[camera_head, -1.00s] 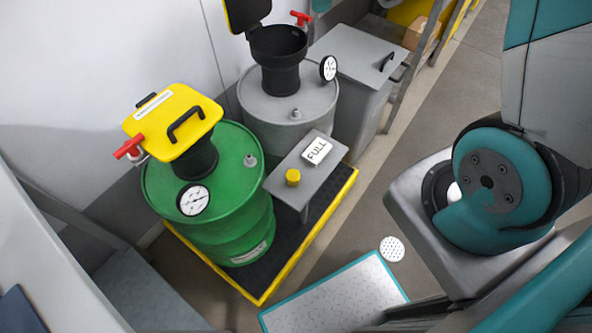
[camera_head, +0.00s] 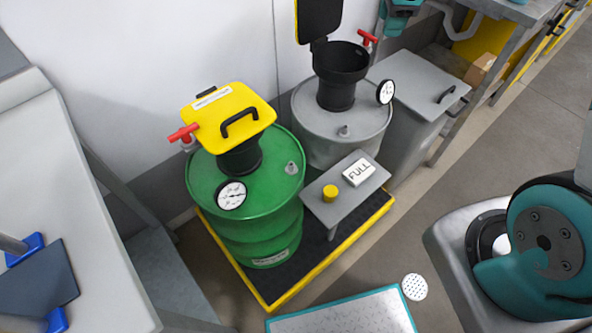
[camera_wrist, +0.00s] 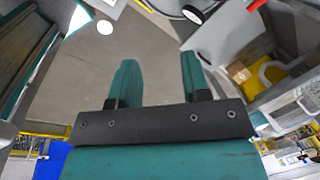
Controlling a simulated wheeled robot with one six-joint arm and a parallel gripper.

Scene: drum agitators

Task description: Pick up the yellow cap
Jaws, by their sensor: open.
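The small yellow cap (camera_head: 329,192) stands on the grey shelf (camera_head: 372,188) between the green drum and the grey drum, next to a white FULL sign (camera_head: 358,173). My gripper (camera_wrist: 160,75) shows in the wrist view with its two teal fingers apart and nothing between them. Beyond the fingers is bare grey floor. The cap cannot be made out in the wrist view, and the gripper's fingers are not seen in the head view, so the gripper is away from the cap.
The green drum (camera_head: 265,224) has a yellow-lidded funnel (camera_head: 228,112) and a gauge. The grey drum (camera_head: 322,141) has an open black funnel (camera_head: 338,75). Both stand on a yellow-edged black pallet (camera_head: 328,250). A grey bin (camera_head: 415,95) stands behind.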

